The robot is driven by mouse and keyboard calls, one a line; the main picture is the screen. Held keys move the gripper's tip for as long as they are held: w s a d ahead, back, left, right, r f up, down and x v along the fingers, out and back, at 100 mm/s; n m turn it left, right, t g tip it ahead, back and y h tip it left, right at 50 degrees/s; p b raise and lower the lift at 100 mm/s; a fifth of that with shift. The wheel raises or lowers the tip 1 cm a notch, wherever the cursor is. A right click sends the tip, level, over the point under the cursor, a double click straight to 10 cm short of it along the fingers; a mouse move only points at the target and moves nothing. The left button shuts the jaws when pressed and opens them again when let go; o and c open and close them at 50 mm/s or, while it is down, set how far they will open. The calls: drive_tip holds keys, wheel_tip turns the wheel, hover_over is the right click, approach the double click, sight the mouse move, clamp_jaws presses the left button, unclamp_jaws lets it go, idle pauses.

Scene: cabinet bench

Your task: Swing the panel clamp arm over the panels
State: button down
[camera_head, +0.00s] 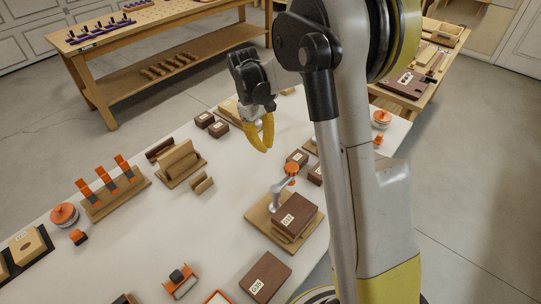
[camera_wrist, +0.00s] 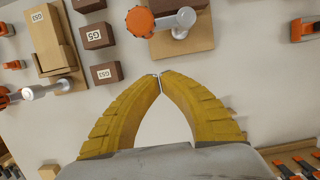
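In the head view, a tan fixture base (camera_head: 262,218) holds a brown, labelled block (camera_head: 294,214). Its grey clamp arm (camera_head: 283,184) with an orange knob (camera_head: 291,169) lies at the block's back-left edge. The wrist view shows a grey arm (camera_wrist: 180,22) with an orange knob (camera_wrist: 140,20), projecting sideways at a wooden base (camera_wrist: 185,42). Another grey arm (camera_wrist: 45,90) lies near a tan labelled panel (camera_wrist: 48,40) at left. I cannot tell which arm matches the head view. My gripper (camera_wrist: 160,76) is shut and empty, its yellow fingertips meeting; the head view shows it (camera_head: 264,147) above the bench.
Brown blocks (camera_wrist: 97,35) stand between the two wrist-view fixtures. An orange clamp rack (camera_head: 115,195), a wooden holder (camera_head: 180,165) and orange-framed tools (camera_head: 180,283) are on the white bench. Bare bench (camera_head: 160,230) lies left of the front fixture. My arm hides part of the bench's right side.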

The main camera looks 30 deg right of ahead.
sight(284, 183)
drive_tip(key=s+f+b, duration=0.1)
drive_tip(key=f, duration=0.1)
drive_tip(key=s+d+f+b, duration=0.1)
drive_tip(key=s+f, duration=0.1)
drive_tip(key=f, duration=0.1)
drive_tip(key=s+f+b, duration=0.1)
drive_tip(key=f+b, duration=0.1)
drive_tip(key=f, duration=0.1)
drive_tip(key=shift+s+d+f, duration=0.2)
drive_tip(key=shift+s+d, duration=0.05)
drive_tip(key=shift+d, duration=0.15)
drive_tip(key=shift+s+d, duration=0.25)
drive_tip(key=shift+s, duration=0.3)
